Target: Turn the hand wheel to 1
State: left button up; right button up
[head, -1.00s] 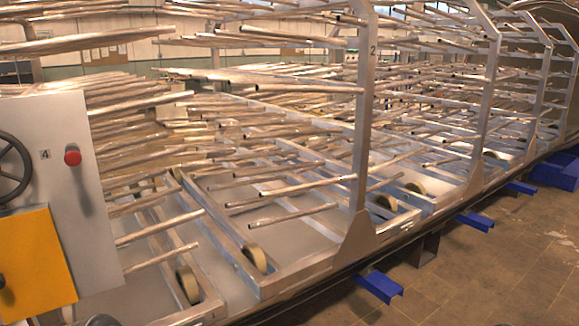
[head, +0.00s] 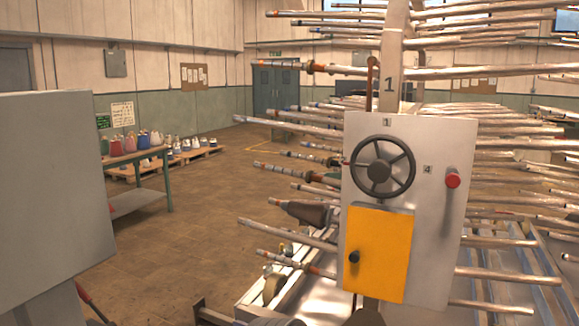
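The hand wheel (head: 380,166) is a dark, spoked ring on the upper part of a light grey control panel (head: 437,235), right of centre in the head view. A label 1 (head: 386,122) is above the wheel and a label 4 (head: 427,169) is to its right. A small reddish mark (head: 345,162) shows at the wheel's left edge. I cannot tell for sure what it is. Neither gripper can be made out, and nothing touches the wheel. Dark shapes at the bottom edge are too cut off to identify.
Metal tubes (head: 290,122) stick out around the panel. A grey box (head: 50,185) stands at left. Open brown floor (head: 195,215) lies between.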

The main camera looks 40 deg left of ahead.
aim_at(379, 171)
jog(key=u, duration=0.75)
